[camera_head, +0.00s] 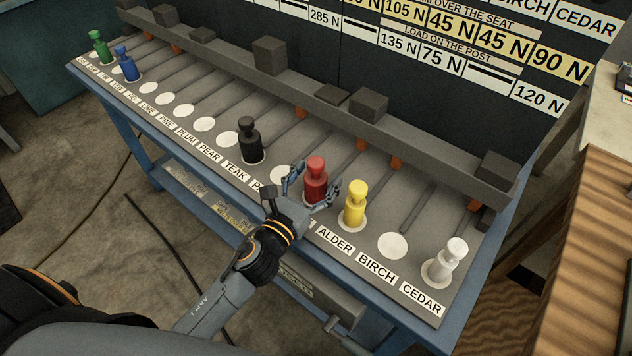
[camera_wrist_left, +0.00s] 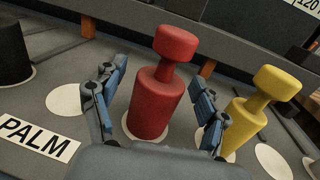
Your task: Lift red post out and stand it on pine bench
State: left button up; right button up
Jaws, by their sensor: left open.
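The red post (camera_head: 316,182) stands upright on a white disc in the row of labelled places, left of the yellow post (camera_head: 355,205). My left gripper (camera_head: 312,191) is open, with one finger on each side of the red post. In the left wrist view the red post (camera_wrist_left: 160,88) stands between the two open fingers (camera_wrist_left: 158,105), with gaps seen beside it. Its own label is hidden by my gripper. The place labelled PINE (camera_head: 167,122) has an empty white disc (camera_head: 184,110) further left. My right gripper is not in view.
A black post (camera_head: 250,142) stands left of the empty PALM disc (camera_wrist_left: 65,100). Blue (camera_head: 127,66) and green (camera_head: 99,48) posts stand far left, a white post (camera_head: 446,261) at right. A grey rail (camera_head: 320,98) with dark blocks runs behind. The BIRCH disc (camera_head: 393,246) is empty.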

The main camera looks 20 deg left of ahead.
pick_arm(q)
jog(key=shift+c, duration=0.4)
grip_shut()
jog(key=shift+r, duration=0.15)
